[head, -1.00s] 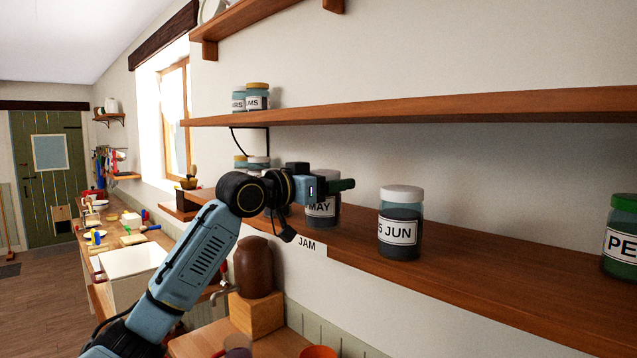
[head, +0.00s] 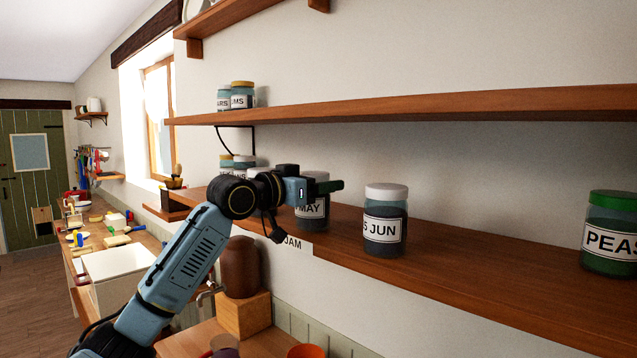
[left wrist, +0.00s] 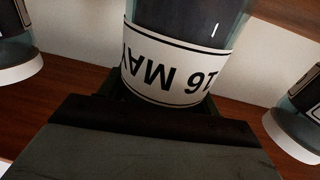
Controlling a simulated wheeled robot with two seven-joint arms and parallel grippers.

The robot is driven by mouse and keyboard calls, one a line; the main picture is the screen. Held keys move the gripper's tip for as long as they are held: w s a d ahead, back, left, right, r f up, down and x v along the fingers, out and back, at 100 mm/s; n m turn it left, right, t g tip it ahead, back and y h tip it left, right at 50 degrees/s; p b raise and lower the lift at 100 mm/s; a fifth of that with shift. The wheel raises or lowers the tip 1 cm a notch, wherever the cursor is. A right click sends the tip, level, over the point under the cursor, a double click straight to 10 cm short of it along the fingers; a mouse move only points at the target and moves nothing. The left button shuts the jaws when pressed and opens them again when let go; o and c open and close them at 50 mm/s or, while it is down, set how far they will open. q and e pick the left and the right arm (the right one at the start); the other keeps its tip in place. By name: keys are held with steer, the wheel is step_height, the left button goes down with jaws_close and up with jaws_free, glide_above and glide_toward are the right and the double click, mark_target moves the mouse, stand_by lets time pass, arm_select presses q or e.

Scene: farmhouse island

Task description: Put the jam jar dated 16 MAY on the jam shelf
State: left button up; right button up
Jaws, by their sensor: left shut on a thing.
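The jam jar dated 16 MAY (head: 312,212) is at the shelf marked JAM (head: 345,240), partly hidden behind my left gripper (head: 325,187). Its label reads upside down in the left wrist view (left wrist: 175,75), with the jar close between the fingers. My left gripper is shut on this jar. I cannot tell whether the jar's base touches the shelf board. A jar marked 5 JUN (head: 385,220) with a white lid stands to its right, apart from it. My right gripper is not in view.
A green-lidded jar marked PEAS (head: 612,235) stands at the far right. Jars stand behind my wrist at the left (head: 236,163), and two more on the upper shelf (head: 400,108). Shelf room is clear between 5 JUN and PEAS.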

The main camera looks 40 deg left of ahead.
arm_select(q)
steer(key=shift+f, duration=0.2)
steer(key=o, duration=1.3)
steer(key=shift+o, duration=1.4)
steer(key=shift+f, duration=0.15)
steer(key=shift+s, duration=0.15)
steer(key=s+a, duration=0.2)
steer(key=s, duration=1.1)
steer(key=shift+s+a, duration=0.25)
